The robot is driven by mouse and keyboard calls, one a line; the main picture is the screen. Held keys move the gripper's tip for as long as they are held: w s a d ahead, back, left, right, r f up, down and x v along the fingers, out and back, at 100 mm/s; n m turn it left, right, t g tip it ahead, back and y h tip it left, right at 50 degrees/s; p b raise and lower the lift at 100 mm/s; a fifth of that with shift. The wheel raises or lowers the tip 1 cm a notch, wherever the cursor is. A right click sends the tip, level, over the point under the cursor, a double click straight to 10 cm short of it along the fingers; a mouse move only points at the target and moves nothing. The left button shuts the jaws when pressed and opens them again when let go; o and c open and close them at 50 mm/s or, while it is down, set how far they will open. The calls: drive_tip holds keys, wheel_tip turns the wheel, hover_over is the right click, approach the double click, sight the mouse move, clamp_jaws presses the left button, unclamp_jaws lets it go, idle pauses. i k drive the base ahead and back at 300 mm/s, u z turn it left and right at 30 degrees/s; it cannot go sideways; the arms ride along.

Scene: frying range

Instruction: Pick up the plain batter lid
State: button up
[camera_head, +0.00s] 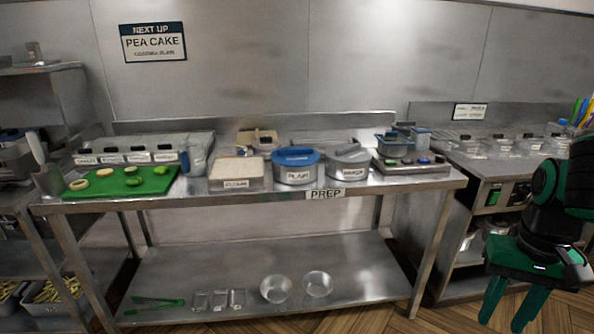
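The plain batter lid (297,157) is blue with a raised handle. It sits on a round metal tub (296,177) labelled PLAIN, on the top of the prep table. My gripper (512,312) is at the lower right, pointing down, well to the right of the prep table and far from the lid. Its two green fingers are apart with nothing visible between them.
A grey-lidded tub (349,165) stands close on the lid's right. A crumb tray (236,174) is on its left, and a green board (122,181) with food further left. A button panel (412,163) stands right. Bowls and tongs lie on the lower shelf (360,265).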

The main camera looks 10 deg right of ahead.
sight(287, 157)
drive_tip(key=z, duration=0.1)
drive_tip(key=k, duration=0.3)
drive_tip(key=u, duration=0.6)
drive_tip(key=i, duration=1.15)
drive_tip(key=z, duration=0.4)
drive_tip(key=i, duration=0.85)
drive_tip(key=z, duration=0.65)
